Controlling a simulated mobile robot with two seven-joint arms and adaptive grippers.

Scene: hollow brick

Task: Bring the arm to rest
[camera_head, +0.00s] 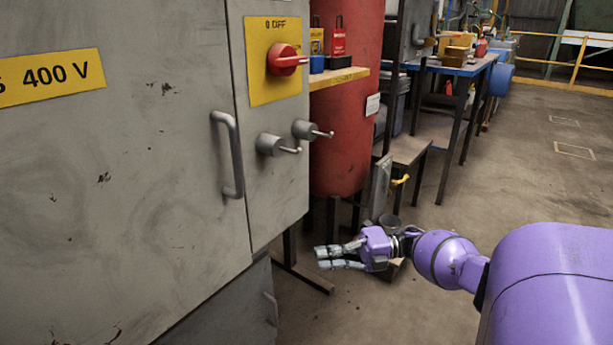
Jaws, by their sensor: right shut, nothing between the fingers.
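My right arm (445,262) is purple and comes in from the lower right. My right gripper (335,257) is at its end, low in front of the grey cabinet (140,200) and pointing left. Its fingers are shut with nothing between them, and it appears apart from the cabinet. My left gripper is not in view.
The cabinet has a door handle (230,155), two small latches (285,145) and a red rotary switch (287,60) on a yellow plate. A red tank (345,140) and a blue-topped workbench (460,66) stand behind. Open concrete floor (530,180) lies to the right.

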